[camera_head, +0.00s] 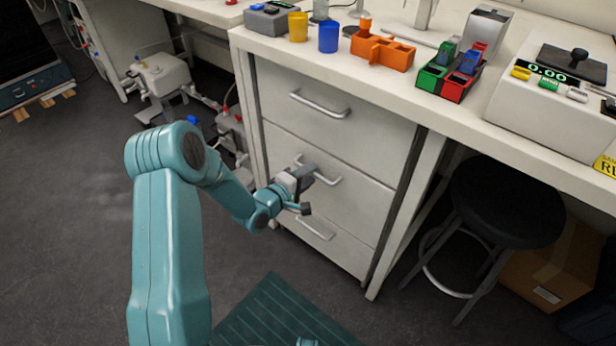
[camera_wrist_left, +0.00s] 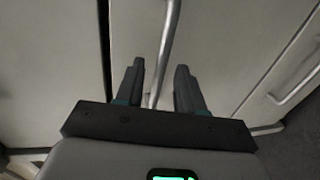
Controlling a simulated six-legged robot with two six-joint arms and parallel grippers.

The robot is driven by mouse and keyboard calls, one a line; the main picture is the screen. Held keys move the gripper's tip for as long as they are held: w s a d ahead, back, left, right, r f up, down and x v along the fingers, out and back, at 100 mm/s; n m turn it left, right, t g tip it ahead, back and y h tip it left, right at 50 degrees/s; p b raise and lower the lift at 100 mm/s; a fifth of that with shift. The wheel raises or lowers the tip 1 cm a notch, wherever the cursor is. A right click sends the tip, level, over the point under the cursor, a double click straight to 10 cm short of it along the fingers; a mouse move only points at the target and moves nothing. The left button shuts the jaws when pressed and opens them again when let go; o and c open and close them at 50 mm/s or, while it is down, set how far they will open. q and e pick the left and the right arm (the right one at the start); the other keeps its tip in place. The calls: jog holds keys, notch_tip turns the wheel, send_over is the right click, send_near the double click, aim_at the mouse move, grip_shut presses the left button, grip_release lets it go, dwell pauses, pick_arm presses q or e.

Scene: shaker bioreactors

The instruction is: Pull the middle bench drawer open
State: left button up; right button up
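The white bench drawer unit has three drawers. The middle drawer (camera_head: 352,200) looks flush with its neighbours. Its silver bar handle (camera_head: 328,180) is partly hidden behind my left gripper (camera_head: 303,190), which is at the handle's left part. In the left wrist view the handle (camera_wrist_left: 168,45) runs down between the two dark fingers of my left gripper (camera_wrist_left: 160,75), with a gap on each side. The gripper is open and not closed on the bar. Whether the fingers reach fully past the bar is hard to tell.
The top drawer handle (camera_head: 320,104) and bottom drawer handle (camera_head: 314,229) are close above and below. A black stool (camera_head: 507,200) and cardboard box (camera_head: 555,265) stand right of the drawers. The floor (camera_head: 80,230) at left is clear. The bench top holds cups, racks and a scale.

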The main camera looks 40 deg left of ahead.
pick_arm(q)
jog(key=shift+w, duration=0.2)
grip_shut()
jog(key=shift+s, duration=0.2)
pick_arm(e)
jog(key=shift+s, duration=0.1)
